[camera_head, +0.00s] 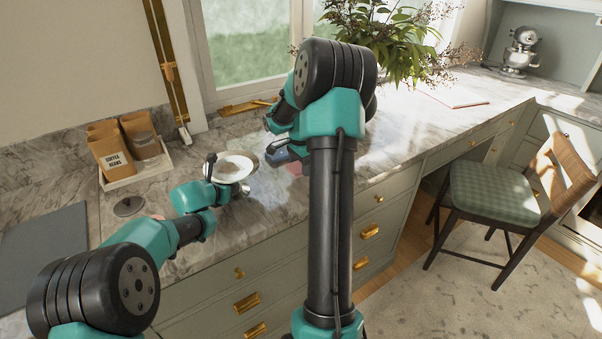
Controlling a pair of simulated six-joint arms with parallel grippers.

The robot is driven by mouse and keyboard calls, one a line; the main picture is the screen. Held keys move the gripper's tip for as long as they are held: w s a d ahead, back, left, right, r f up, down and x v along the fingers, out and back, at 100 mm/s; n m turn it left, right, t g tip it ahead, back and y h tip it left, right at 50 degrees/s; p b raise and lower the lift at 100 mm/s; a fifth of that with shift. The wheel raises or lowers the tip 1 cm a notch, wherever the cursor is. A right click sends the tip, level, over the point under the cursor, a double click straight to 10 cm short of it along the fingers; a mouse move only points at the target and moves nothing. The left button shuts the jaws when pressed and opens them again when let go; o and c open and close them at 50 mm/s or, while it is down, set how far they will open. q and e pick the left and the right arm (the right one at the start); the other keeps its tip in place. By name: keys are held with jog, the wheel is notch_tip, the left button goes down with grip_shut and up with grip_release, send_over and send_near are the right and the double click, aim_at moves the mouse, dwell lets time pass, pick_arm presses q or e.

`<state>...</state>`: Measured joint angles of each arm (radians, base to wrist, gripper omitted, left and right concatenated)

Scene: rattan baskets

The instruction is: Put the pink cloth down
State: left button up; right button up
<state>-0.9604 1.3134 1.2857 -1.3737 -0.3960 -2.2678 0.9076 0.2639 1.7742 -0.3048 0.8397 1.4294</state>
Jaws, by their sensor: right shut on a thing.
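A faint pink patch of the pink cloth (293,169) shows on or just above the marble counter, beside my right forearm. My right gripper (280,152) is shut on the cloth. Its fingers are small and partly hidden by my arm, and so is most of the cloth. My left gripper (228,190) is beside a round white dish with a metal rim (238,163). I cannot tell whether its jaws are open or shut, or whether they touch the dish.
A white tray (133,178) with coffee bags (113,152) stands at the back left. A dark flat board (45,243) lies at far left. A leafy plant (395,40) stands behind my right arm. The counter to the right is mostly clear. A chair (500,195) stands in front.

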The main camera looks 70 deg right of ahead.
jog(key=shift+f, duration=1.8)
jog(key=shift+f, duration=0.1)
jog(key=o, duration=0.8)
jog(key=shift+o, duration=0.2)
notch_tip(320, 180, up, 12)
jog(key=shift+a+r, duration=0.1)
jog(key=shift+o, duration=0.3)
